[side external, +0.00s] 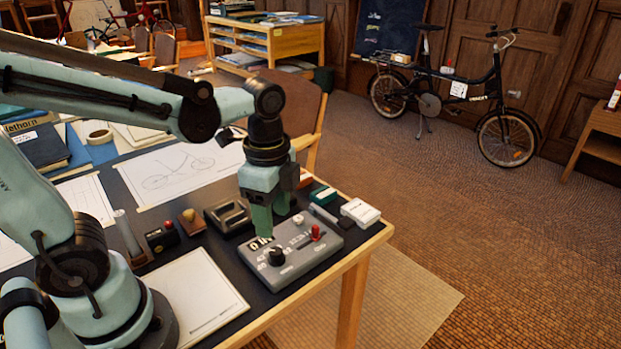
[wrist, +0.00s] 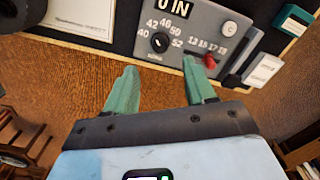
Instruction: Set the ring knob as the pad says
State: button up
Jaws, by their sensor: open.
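The black ring knob (side external: 276,256) sits on the grey control box (side external: 310,262), with white numbers around it. In the wrist view the knob (wrist: 160,42) has 40, 42, 46 and 52 legible around it; where its pointer is set is too small to tell. A display (wrist: 174,8) at the box's edge reads "0 IN". A white pad (side external: 198,292) lies left of the box; its writing is too small to read. My gripper (side external: 263,232) is above the box, behind the knob in the side view. In the wrist view my gripper (wrist: 162,74) is open, its fingers apart and empty.
A red lever (side external: 316,232) and a white button (side external: 298,219) share the box. A white block (side external: 360,212), a green block (side external: 323,195) and a black tape-dispenser-like object (side external: 228,215) stand close by. The table's front edge is just beyond the box.

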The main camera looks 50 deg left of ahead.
aim_at(276, 251)
jog(key=shift+f, duration=4.05)
grip_shut()
jog(key=shift+n, duration=0.3)
jog(key=n, duration=0.3)
jog(key=shift+n, duration=2.2)
